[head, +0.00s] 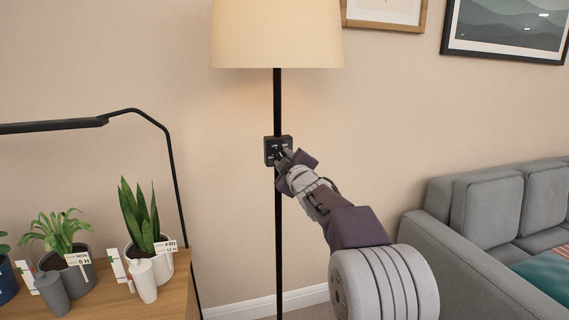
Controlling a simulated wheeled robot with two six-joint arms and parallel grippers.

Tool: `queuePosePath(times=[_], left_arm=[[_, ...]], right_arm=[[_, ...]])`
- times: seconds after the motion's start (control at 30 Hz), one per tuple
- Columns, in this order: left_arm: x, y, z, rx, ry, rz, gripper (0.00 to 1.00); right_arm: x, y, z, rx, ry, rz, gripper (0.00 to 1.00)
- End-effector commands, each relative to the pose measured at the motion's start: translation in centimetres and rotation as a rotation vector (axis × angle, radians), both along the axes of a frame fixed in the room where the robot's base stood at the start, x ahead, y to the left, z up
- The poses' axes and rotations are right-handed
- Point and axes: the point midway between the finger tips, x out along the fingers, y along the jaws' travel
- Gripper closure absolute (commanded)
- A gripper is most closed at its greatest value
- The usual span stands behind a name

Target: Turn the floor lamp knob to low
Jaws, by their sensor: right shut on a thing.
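The floor lamp has a cream shade (277,35) at the top and a thin black pole (278,230) standing upright against the wall. A small black control box (270,148) with tiny pale markings is fixed on the pole below the shade. My right gripper (284,157) is at the front of this box, with its fingers shut on the knob. The fingers hide the knob, so its setting cannot be read. The wall under the shade has a warm glow. My left gripper is not in view.
A wooden sideboard (178,300) at the lower left holds potted plants (145,220), small bottles and label cards. A black desk lamp (155,122) arches over it. A grey sofa (465,270) stands at the right. Framed pictures (508,28) hang at the upper right.

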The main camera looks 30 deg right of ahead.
Motion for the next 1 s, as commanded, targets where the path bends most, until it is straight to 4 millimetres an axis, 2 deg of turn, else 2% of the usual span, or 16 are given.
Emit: queuePosePath(times=[0.6,0.63,0.7,1.0], left_arm=[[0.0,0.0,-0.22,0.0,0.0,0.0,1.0],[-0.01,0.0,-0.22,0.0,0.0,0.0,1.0],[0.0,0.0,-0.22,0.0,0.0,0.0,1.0],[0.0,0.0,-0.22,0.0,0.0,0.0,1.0]], right_arm=[[0.01,0.01,-0.1,-0.036,0.011,0.0,1.0],[0.01,0.01,-0.1,-0.036,0.011,0.0,0.67],[0.01,0.01,-0.1,-0.036,0.011,0.0,0.48],[-0.05,0.01,-0.04,-0.037,0.01,0.001,0.48]])
